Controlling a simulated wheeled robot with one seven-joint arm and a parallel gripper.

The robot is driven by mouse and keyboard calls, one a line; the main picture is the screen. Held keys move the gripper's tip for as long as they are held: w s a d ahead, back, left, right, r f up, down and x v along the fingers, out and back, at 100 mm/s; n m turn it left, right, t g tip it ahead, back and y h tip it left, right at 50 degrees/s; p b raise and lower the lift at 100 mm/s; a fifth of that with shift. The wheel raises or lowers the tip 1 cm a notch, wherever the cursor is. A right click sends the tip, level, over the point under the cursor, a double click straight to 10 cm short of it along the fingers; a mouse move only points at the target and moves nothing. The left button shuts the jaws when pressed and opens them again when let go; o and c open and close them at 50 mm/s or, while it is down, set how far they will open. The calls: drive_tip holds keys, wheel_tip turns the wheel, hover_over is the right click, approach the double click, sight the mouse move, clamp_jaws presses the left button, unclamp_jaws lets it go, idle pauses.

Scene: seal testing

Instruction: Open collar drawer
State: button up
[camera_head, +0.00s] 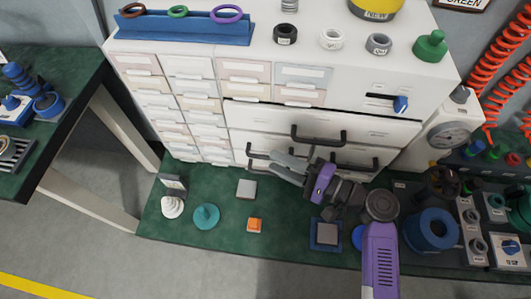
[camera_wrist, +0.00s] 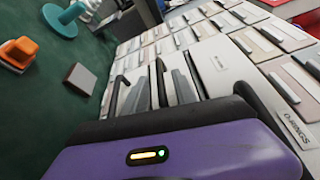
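The white drawer cabinet (camera_head: 232,118) has wide lower drawers with black bar handles. The upper wide drawer's handle (camera_head: 319,137) is clear in the head view. A lower left handle (camera_head: 257,154) is close to my gripper (camera_head: 277,164), and a lower right handle (camera_head: 355,166) is beyond it. My gripper's grey fingers are apart. In the wrist view my gripper (camera_wrist: 158,88) reaches towards the drawer fronts, with a black handle (camera_wrist: 160,75) seen between its fingers; contact cannot be told. One drawer front (camera_wrist: 262,98) reads O-RINGS. I cannot read a collar label. The drawers look closed.
Rings and fittings, including a green fitting (camera_head: 430,47), stand on the cabinet top. On the green mat (camera_head: 185,235) are a teal fitting (camera_head: 206,216), an orange block (camera_head: 254,225) and a grey block (camera_head: 246,188). A dial gauge (camera_head: 449,136) and equipment crowd the right.

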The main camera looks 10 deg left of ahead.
sight(264, 157)
drive_tip(key=shift+x, duration=2.3)
clamp_jaws()
